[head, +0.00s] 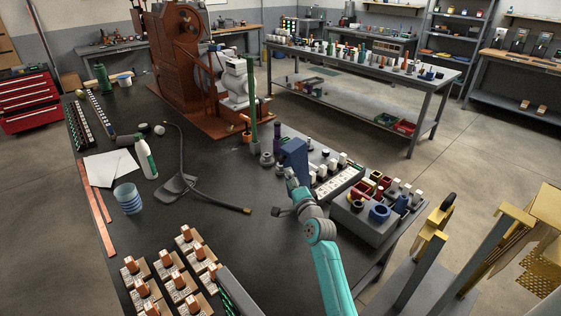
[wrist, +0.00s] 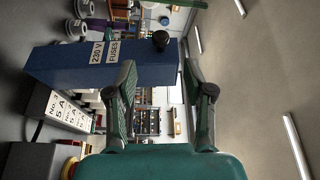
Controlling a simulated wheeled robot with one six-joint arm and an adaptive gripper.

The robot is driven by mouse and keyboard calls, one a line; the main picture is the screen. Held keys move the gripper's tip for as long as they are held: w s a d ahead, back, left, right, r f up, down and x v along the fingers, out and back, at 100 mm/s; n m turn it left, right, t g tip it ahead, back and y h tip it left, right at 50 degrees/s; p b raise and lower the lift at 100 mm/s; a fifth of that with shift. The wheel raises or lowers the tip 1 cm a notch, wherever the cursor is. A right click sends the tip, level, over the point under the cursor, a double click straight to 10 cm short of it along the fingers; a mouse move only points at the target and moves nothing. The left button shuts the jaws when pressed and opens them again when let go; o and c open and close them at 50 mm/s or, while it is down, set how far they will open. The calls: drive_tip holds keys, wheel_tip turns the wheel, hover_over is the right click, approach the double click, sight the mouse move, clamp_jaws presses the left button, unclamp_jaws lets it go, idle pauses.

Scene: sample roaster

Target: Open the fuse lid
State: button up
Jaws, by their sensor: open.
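The blue fuse box (head: 295,155) stands on the dark bench, just beyond my gripper in the head view. In the wrist view the blue box (wrist: 75,68) fills the upper left and bears a "230 V FUSES" label. A round black knob (wrist: 161,41) sticks out at its right end. I cannot make out a seam between lid and box; no opening shows. My gripper (head: 291,180) is close to the box. In the wrist view my gripper (wrist: 160,72) is open and empty, and the knob lies ahead, between the fingertip lines. The left finger overlaps the box in the picture; contact is unclear.
A white labelled strip (head: 337,183) with several fuses lies right of the box. A grey block (head: 372,228) with coloured cups stands at the bench's right edge. Several wooden blocks (head: 170,262) stand front left.

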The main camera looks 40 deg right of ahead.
sight(282, 162)
drive_tip(key=x, duration=1)
drive_tip(key=shift+w+d, duration=0.2)
drive_tip(key=shift+w, duration=0.15)
clamp_jaws()
drive_tip(key=shift+r, duration=0.1)
